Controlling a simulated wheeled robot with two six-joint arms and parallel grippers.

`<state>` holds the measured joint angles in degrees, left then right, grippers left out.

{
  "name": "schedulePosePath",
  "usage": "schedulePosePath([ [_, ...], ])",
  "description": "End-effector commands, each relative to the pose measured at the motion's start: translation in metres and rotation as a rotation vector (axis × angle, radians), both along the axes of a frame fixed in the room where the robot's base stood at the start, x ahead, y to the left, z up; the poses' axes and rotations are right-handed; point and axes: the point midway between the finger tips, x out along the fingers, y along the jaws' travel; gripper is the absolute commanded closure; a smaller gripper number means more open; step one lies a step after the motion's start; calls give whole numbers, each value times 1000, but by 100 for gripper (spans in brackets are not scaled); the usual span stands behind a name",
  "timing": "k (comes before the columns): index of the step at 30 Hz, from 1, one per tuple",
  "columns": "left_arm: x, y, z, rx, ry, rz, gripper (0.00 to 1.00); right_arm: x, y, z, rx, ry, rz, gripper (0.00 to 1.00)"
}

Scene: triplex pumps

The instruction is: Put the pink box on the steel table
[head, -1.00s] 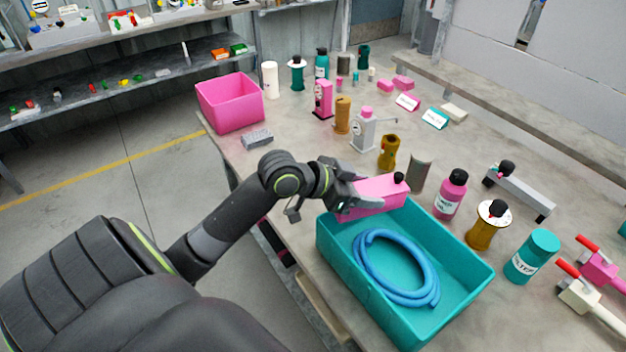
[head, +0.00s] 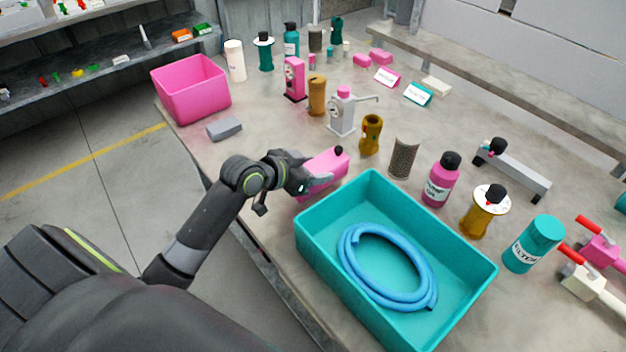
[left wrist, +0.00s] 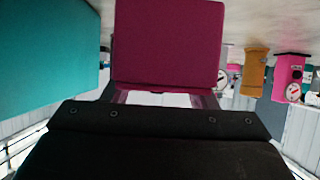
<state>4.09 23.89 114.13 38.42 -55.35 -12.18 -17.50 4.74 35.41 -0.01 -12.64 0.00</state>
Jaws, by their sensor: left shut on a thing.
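The pink box (head: 326,169), with a black knob at its far end, is in my left gripper (head: 308,184). The gripper is shut on its near end. The box is by the left edge of the grey metal-looking table (head: 262,135), just beyond the far left corner of the teal crate (head: 318,262). I cannot tell whether its underside touches the table top. In the left wrist view the pink box (left wrist: 168,45) looks dark magenta and fills the upper middle, between the fingers. My right gripper is not in view.
The teal crate holds a coiled blue hose (head: 350,262). A pink open bin (head: 190,92) and a grey block (head: 224,128) stand farther left. A brown bottle (head: 371,135), a mesh cylinder (head: 403,158) and a pump (head: 342,112) stand behind the box. Table between grey block and pump is clear.

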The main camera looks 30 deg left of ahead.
Motion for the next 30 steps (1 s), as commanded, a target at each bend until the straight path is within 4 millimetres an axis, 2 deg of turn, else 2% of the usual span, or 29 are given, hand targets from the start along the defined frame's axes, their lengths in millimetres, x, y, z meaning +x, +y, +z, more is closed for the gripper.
schedulePosePath([
  [3, -1, 0, -20, -3, 5, 2, 74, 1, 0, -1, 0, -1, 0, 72],
  [6, 0, 0, -31, -2, 2, 1, 74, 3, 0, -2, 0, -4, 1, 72],
  [19, 0, 0, -38, 0, 0, 0, 74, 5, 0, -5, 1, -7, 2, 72],
  [20, 0, 0, -37, 0, 1, 0, 44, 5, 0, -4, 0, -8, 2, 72],
  [21, 0, 0, -37, 0, 1, 0, 38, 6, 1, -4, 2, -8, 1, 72],
  [24, -1, 0, -37, 0, 1, 0, 26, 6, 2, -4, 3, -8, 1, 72],
  [30, -1, 0, -37, 0, 1, 0, 26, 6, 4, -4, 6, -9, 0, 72],
])
